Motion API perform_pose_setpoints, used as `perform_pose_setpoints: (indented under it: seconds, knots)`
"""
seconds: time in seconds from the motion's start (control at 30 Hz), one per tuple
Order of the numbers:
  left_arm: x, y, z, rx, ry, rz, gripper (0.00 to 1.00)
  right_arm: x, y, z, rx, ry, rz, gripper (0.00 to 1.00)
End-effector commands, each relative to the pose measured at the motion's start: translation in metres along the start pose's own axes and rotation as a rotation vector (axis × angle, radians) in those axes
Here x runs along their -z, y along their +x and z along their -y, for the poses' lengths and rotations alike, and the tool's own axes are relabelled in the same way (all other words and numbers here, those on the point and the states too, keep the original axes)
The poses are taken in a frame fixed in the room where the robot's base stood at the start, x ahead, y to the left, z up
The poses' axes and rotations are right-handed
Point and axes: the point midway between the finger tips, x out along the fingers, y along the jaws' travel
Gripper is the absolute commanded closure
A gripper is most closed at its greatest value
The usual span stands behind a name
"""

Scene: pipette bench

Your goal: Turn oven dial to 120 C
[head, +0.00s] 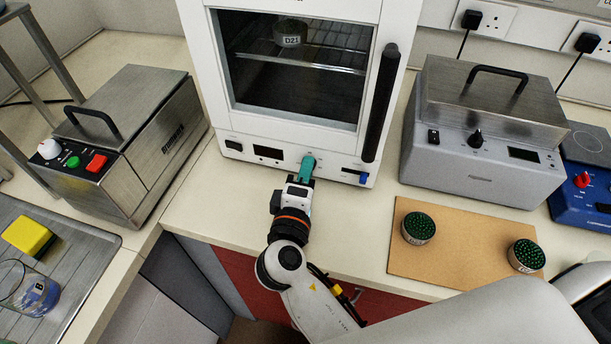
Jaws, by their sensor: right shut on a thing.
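The white oven (285,131) stands at the back middle with its glass door shut and a black vertical handle (381,102) on the right. Its lower panel has a small dark display (268,153), a black switch (233,145) and a blue control (363,179). The teal dial (307,166) is on this panel, right of the display. My right gripper (304,177) is at the panel, shut on the dial. The dial's pointer and scale are too small or hidden to read. My left gripper is not in view.
Inside the oven, a round container labelled D21 (291,33) sits on a rack. A steel-topped bath (488,125) stands right, another steel unit (127,142) left. Two dark green-topped racks (418,228) (526,255) sit on a brown board (455,262) at front right.

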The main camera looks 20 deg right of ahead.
Motion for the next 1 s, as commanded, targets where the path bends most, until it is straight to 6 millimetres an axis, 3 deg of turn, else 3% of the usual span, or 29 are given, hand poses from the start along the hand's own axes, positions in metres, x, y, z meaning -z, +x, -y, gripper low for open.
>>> perform_pose_setpoints:
  seconds: [0.43, 0.47, 0.6, 1.0]
  knots:
    - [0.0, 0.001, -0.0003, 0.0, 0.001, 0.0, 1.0, 0.0, 0.0005, 0.0018, 0.004, 0.015, 0.001, 0.97]
    - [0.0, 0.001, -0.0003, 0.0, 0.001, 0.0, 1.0, -0.0001, 0.0005, 0.0018, 0.004, 0.015, 0.001, 0.72]
    - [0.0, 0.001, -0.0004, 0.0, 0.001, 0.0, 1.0, -0.0001, 0.0004, 0.0014, 0.003, 0.014, 0.001, 0.52]
    - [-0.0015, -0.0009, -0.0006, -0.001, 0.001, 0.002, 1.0, 0.0001, 0.003, 0.0019, 0.002, 0.011, 0.002, 0.52]
